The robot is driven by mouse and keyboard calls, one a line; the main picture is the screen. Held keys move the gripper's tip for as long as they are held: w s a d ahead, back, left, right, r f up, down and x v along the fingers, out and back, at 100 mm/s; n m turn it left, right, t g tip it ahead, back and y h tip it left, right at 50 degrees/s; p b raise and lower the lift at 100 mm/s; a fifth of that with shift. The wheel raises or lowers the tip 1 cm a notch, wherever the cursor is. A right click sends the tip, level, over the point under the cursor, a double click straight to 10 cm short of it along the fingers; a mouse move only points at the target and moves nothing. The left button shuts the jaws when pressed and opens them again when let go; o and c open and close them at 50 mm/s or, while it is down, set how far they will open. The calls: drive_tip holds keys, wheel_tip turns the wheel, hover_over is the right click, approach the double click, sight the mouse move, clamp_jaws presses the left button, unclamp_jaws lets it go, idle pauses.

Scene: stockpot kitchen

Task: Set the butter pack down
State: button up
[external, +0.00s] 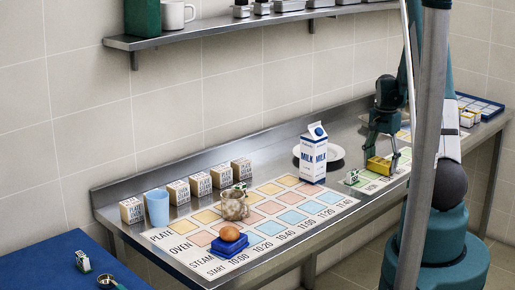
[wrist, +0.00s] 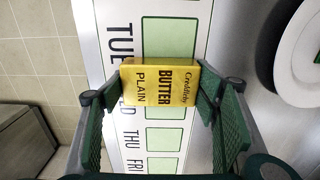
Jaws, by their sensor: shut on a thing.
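A yellow butter pack (wrist: 158,84), printed "BUTTER PLAIN", is between the two green fingers of my gripper (wrist: 160,92) in the wrist view. My gripper is shut on it. In the external view the butter pack (external: 378,165) shows low under my gripper (external: 382,152), at the right part of the steel counter. Under it is a white strip (wrist: 200,150) with green squares and the labels TUE, THU and FRI; the pack covers part of the WED label. I cannot tell whether the pack touches the strip or hangs just above it.
A milk carton (external: 313,153) stands left of my gripper, before a white plate (external: 336,153). A small box (external: 352,177) is near the strip's left end. A blue tray (external: 482,105) and small boxes (external: 467,119) lie to the right. A time chart (external: 330,197) covers the counter's left.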

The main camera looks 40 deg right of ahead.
sight(381, 161)
drive_tip(key=shift+f, duration=0.15)
drive_tip(key=o, duration=1)
drive_tip(key=shift+r, duration=6.15)
